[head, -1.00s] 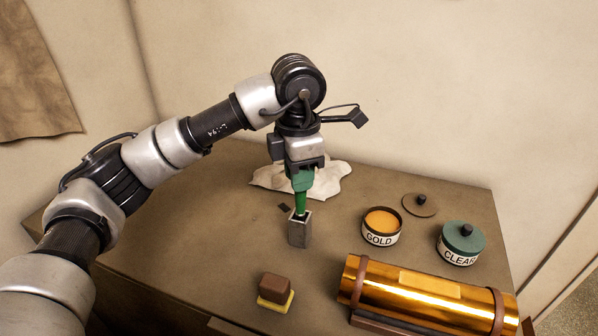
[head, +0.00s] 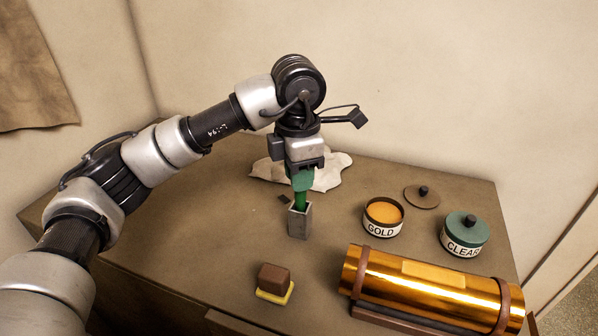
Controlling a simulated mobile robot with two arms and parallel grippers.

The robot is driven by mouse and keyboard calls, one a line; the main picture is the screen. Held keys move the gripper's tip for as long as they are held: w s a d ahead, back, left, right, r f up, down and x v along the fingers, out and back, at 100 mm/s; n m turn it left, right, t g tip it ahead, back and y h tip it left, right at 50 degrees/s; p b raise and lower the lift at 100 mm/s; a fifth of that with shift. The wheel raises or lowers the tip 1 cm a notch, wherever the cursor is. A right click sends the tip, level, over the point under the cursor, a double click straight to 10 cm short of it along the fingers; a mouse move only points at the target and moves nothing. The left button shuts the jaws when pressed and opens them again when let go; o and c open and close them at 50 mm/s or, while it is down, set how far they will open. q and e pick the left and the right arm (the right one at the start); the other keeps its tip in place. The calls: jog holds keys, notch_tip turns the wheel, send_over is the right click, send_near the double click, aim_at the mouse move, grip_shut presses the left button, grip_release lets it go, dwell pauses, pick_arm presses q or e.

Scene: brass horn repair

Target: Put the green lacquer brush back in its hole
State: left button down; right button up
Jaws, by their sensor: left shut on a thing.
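The green lacquer brush (head: 300,198) hangs upright in my left gripper (head: 303,168), which is shut on its upper part. A small grey square holder (head: 298,224) with an open top stands on the table right below. The brush's lower end meets the holder's opening and its tip is hidden; I cannot tell how deep it sits. My right gripper is not in view.
A pale crumpled cloth (head: 332,172) lies behind the gripper. To the right are an open GOLD pot (head: 383,217), its lid (head: 421,197), a closed CLEAR pot (head: 465,235) and a brass tube (head: 430,287) on a cradle. A brown block on a yellow base (head: 274,281) sits in front.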

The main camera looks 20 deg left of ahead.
pick_arm(q)
jog(key=c, duration=0.9)
grip_release()
notch_tip(320, 180, up, 11)
jog(key=shift+f+b, duration=0.15)
jog(key=shift+b, duration=0.2)
